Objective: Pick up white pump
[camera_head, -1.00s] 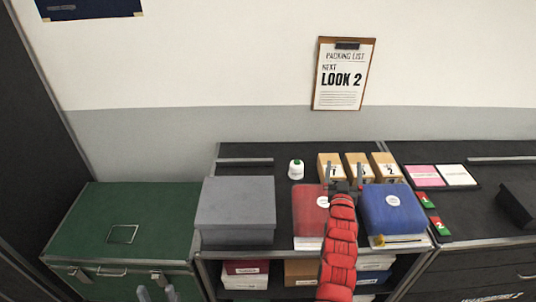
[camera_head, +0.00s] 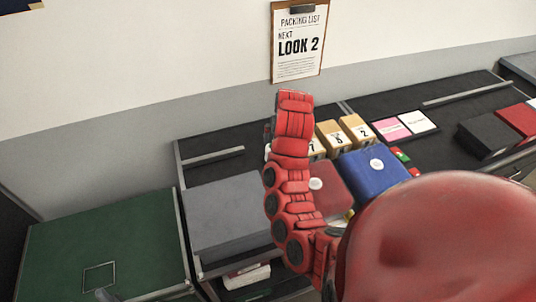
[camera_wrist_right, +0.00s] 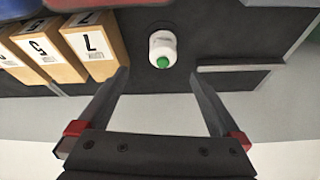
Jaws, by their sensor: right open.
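I see no white shoe in these views, so I cannot tell which thing is the white pump. A small white container with a green top (camera_wrist_right: 163,45) stands on the dark counter in the right wrist view. My right gripper (camera_wrist_right: 158,75) is open and empty. In that view the container appears between and just beyond its fingertips, not touching them. In the head view my red right arm hides most of the container and that gripper. A grey tip of my left gripper (camera_head: 104,295) shows at the bottom left edge; its jaws cannot be made out.
Numbered tan boxes (camera_wrist_right: 92,44) stand close beside the container. A grey box (camera_head: 228,212), a red box (camera_head: 327,188) and a blue box (camera_head: 374,174) sit on the counter. A green trunk (camera_head: 60,235) is at left. A metal rail (camera_wrist_right: 235,68) lies near the gripper.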

